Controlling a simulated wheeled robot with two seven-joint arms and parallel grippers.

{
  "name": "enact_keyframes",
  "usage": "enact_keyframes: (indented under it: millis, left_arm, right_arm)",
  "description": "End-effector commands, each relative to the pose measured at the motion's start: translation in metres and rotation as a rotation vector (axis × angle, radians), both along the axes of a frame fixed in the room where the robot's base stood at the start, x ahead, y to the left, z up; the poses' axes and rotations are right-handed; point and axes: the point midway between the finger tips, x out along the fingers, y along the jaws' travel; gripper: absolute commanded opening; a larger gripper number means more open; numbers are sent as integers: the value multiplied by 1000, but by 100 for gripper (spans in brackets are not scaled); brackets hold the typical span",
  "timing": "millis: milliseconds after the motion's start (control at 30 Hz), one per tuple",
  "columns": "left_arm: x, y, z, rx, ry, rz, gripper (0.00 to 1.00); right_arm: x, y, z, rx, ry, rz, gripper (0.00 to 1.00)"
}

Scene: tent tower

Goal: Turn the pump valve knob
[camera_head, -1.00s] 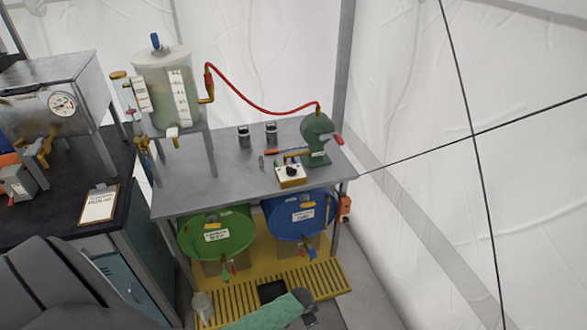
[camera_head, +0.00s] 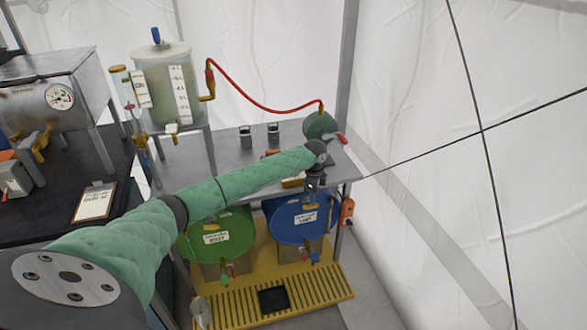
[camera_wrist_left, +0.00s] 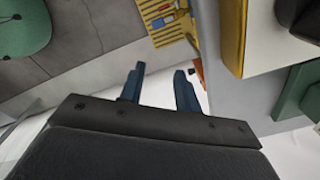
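The green pump (camera_head: 319,126) stands at the right end of the grey table, with a red lever at its side. The small yellow box (camera_head: 293,182) in front of it is mostly hidden by my left arm, so its black knob is out of sight there. In the left wrist view, a yellow-edged box (camera_wrist_left: 262,45) with a pale face sits at the upper right, with a dark rounded part (camera_wrist_left: 291,10) at the frame edge that may be its knob. My left gripper (camera_head: 312,196) points down at the table's front edge; its fingers (camera_wrist_left: 158,80) are apart and empty. My right gripper is not in view.
A red hose (camera_head: 255,104) runs from the clear tank (camera_head: 163,85) to the pump. Green (camera_head: 222,240) and blue (camera_head: 290,222) drums lie under the grey table (camera_head: 190,172). An orange box (camera_head: 347,209) hangs by the right table leg. A clipboard lies left.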

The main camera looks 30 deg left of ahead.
Motion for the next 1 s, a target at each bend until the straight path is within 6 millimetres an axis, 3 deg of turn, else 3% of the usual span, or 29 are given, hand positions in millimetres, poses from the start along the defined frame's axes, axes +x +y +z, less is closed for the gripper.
enact_keyframes:
  millis: [100, 233, 400, 500, 733, 1000]
  left_arm:
    - [13, 29, 48, 20, 16, -56, 33]
    - [21, 59, 92, 28, 36, -97, 33]
    - [30, 95, 129, 25, 45, -111, 33]
    - [33, 108, 140, 22, 45, -111, 33]
    - [34, 114, 132, 19, 49, -110, 33]
    - [34, 113, 95, 19, 48, -110, 33]
  right_arm:
    - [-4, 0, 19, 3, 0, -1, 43]
    - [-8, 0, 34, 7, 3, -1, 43]
    - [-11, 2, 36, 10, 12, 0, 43]
    - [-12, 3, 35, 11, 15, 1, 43]
    - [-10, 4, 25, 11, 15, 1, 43]
    - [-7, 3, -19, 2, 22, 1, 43]
